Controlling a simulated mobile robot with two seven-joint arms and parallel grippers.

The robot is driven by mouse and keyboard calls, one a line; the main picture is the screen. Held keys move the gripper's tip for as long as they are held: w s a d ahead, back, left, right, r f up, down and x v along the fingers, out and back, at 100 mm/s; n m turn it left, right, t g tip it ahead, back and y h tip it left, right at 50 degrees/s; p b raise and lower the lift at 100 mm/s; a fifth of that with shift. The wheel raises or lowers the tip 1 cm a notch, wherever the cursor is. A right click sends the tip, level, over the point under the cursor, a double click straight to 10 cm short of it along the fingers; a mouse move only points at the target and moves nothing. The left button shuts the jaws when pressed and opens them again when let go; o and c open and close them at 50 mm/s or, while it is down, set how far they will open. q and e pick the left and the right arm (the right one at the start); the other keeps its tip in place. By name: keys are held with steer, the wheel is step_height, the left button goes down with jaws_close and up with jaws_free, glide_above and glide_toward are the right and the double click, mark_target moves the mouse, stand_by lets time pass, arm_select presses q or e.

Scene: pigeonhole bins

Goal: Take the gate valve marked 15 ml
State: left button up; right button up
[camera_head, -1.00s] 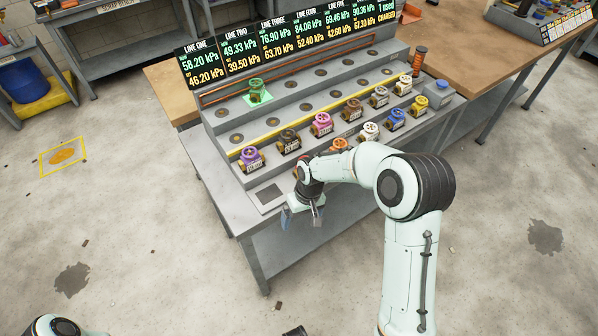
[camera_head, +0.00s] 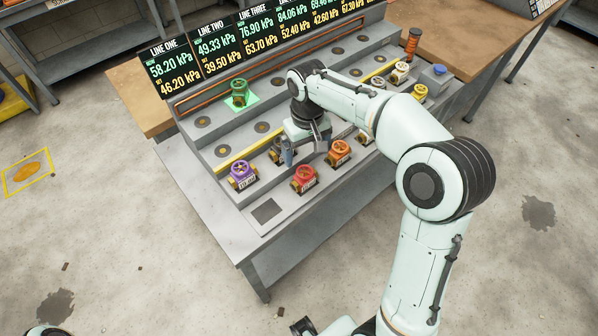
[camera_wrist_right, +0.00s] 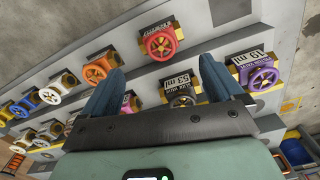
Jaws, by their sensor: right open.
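Several gate valves with small label plates stand on the stepped rack. The dark valve (camera_wrist_right: 183,97) reads 53 ml. A pink valve (camera_wrist_right: 130,104) is partly hidden by a finger. Labels on the red valve (camera_head: 304,178) and orange valve (camera_head: 339,152) are too small to read. My right gripper (camera_head: 305,150) is open and empty above the rack, near the dark and pink valves. My left gripper is out of view.
A green valve (camera_head: 240,91) sits on a lit green square on the upper step. Line displays (camera_head: 215,50) stand behind. White (camera_head: 399,74) and yellow (camera_head: 419,92) valves are at the right. The front left corner of the bench (camera_head: 212,205) is clear.

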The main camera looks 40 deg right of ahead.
mark_target(305, 170)
steer(key=f, duration=0.6)
steer(key=shift+s+b, duration=0.25)
steer(key=shift+b, duration=0.1)
steer(key=f, duration=0.5)
steer(key=shift+w+f, duration=0.25)
steer(key=shift+w, duration=0.15)
steer(key=c, duration=1.3)
